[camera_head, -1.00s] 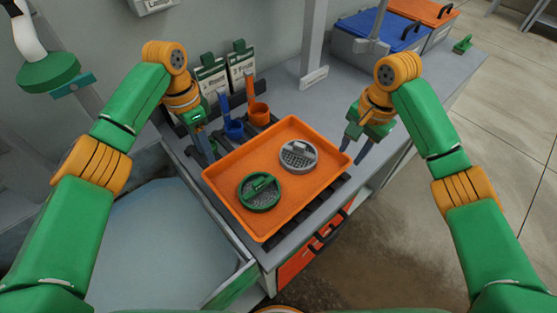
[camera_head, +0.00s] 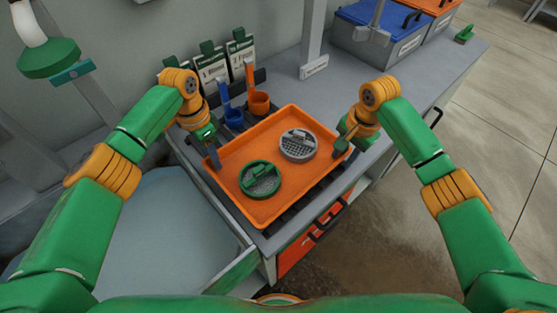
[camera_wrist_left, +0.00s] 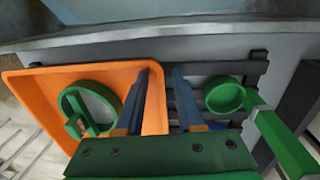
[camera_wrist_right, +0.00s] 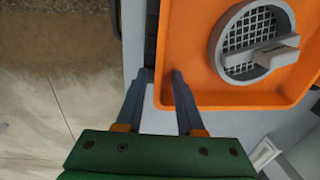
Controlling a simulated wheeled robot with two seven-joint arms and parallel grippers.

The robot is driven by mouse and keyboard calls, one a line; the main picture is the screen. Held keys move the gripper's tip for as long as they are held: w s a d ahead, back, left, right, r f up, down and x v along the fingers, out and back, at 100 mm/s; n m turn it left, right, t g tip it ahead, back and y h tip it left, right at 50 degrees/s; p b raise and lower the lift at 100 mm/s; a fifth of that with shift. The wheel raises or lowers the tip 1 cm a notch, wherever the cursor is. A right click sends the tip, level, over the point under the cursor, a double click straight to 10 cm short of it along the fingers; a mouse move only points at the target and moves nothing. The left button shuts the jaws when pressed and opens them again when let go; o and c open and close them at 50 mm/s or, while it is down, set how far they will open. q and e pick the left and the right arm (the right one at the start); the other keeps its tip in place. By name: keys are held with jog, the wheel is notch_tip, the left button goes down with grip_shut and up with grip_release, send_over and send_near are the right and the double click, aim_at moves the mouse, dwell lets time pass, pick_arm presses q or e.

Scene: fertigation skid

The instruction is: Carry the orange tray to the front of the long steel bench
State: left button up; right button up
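The orange tray (camera_head: 285,190) lies flat on dark slats on the grey bench. It holds a round green strainer-like piece (camera_head: 261,180) and a round grey one (camera_head: 298,145). My left gripper (camera_head: 214,157) is at the tray's left edge; in the left wrist view its open fingers (camera_wrist_left: 158,100) stand either side of the rim (camera_wrist_left: 157,95). My right gripper (camera_head: 346,146) is at the right edge; in the right wrist view its open fingers (camera_wrist_right: 161,95) also straddle the rim (camera_wrist_right: 165,60). Whether any finger touches the tray is unclear.
A blue scoop (camera_head: 233,115) and an orange scoop (camera_head: 259,103) stand behind the tray; a green scoop (camera_wrist_left: 225,97) shows beside my left fingers. Label cards (camera_head: 240,57) line the wall. A grey post (camera_head: 314,40) and a blue-lidded bin (camera_head: 381,32) stand further right.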

pick_arm(q)
grip_shut()
pick_arm(e)
grip_shut()
dwell(0.9)
